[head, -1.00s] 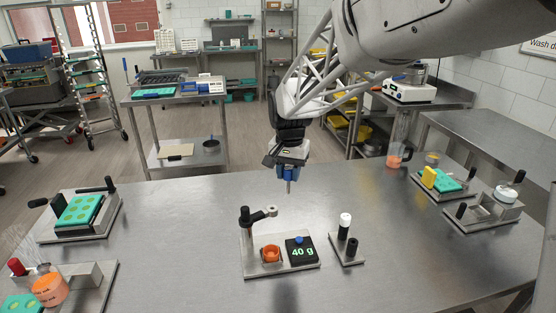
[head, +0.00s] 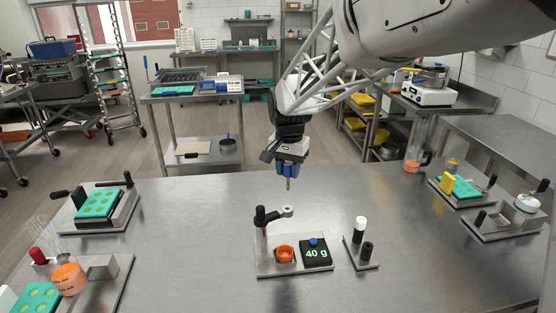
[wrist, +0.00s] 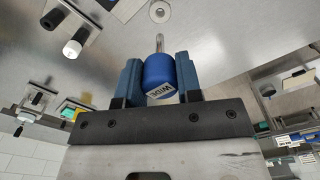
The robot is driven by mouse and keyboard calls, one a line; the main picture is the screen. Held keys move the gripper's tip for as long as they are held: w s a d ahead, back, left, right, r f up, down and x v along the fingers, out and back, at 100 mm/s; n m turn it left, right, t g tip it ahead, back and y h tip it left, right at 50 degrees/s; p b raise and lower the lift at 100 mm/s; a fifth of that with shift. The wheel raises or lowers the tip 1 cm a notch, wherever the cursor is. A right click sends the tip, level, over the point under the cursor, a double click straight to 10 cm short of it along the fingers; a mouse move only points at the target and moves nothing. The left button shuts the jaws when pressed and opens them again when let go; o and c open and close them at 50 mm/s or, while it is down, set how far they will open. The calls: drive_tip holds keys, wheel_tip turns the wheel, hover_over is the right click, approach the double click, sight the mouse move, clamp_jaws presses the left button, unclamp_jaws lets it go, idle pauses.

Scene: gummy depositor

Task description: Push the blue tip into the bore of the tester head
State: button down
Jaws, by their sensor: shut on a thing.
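My gripper (head: 287,168) is shut on the blue tip, a blue cylinder (wrist: 159,77) marked "WIDE" with a thin metal nozzle. It hangs upright, nozzle down, and the nozzle (head: 288,184) also shows in the head view. In the head view the nozzle appears just above the ring, with a visible gap. A grey ring with a dark centre (wrist: 160,12), which seems to be the tester head, shows at the wrist view's top edge.
Below the ring are an orange cup (head: 285,254) and a black scale (head: 316,253) reading "40 g". A stand (head: 361,245) with a white-topped peg and a black peg is just right. Mould fixtures stand at the left and right. The table behind the tester is clear.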

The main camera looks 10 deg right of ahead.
sight(288, 179)
drive_tip(key=shift+f, duration=2.95)
drive_tip(key=shift+f, duration=2.75)
drive_tip(key=c, duration=0.7)
unclamp_jaws()
drive_tip(key=shift+r, duration=0.1)
drive_tip(key=shift+r, duration=3.75)
drive_tip(key=shift+r, duration=0.1)
